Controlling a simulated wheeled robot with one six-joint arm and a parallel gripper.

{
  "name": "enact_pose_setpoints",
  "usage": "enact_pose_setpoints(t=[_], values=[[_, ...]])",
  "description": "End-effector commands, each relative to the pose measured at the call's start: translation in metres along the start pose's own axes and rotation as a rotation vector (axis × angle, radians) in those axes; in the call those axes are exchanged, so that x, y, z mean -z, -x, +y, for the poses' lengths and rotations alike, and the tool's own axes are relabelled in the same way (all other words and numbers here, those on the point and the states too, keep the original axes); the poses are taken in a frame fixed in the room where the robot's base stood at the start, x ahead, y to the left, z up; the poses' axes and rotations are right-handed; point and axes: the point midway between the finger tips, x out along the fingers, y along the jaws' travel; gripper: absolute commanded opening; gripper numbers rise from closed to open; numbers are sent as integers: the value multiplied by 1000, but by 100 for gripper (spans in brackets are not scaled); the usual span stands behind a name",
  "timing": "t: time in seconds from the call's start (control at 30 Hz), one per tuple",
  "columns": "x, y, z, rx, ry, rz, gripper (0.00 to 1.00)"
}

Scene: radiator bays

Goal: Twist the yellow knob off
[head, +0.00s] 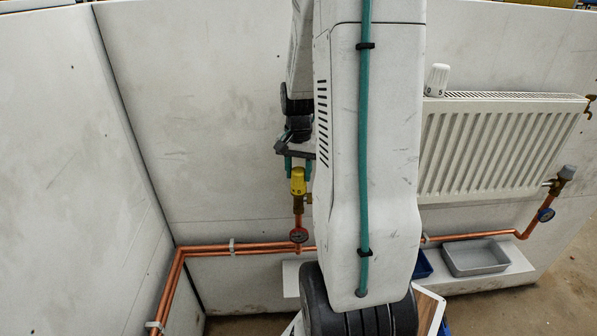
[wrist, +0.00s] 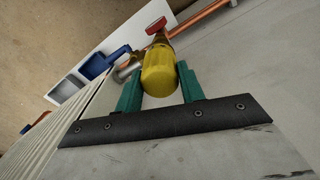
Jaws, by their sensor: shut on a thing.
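The yellow knob (head: 298,181) sits on top of a brass valve (head: 299,203) on the copper pipe, left of my arm in the head view. My gripper (head: 299,164) reaches it from above, with its green fingers around the knob's upper part. In the wrist view the knob (wrist: 158,74) lies between the two green fingers of my gripper (wrist: 158,88), which is shut on it. The knob still appears in line with the valve; whether its thread is engaged is hidden.
A red gauge (head: 298,235) is below the valve. A white radiator (head: 500,148) hangs at right, with a white knob (head: 437,79) on top and a grey knob (head: 569,172) on its valve. A grey tray (head: 476,271) and blue bin (head: 423,266) stand on a low shelf.

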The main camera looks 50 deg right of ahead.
Motion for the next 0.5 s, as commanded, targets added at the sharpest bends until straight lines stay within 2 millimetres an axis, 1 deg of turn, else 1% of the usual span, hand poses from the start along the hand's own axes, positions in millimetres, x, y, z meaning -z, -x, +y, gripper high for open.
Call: enact_pose_setpoints(t=[0.03,0.13,0.4,0.43,0.47,0.5], values=[[1,4,0,2,0,5,14],[2,7,-1,3,0,7,13],[3,9,-1,4,0,9,13],[3,9,-1,4,0,9,43],[3,9,-1,4,0,9,51],[2,9,-1,4,0,9,62]])
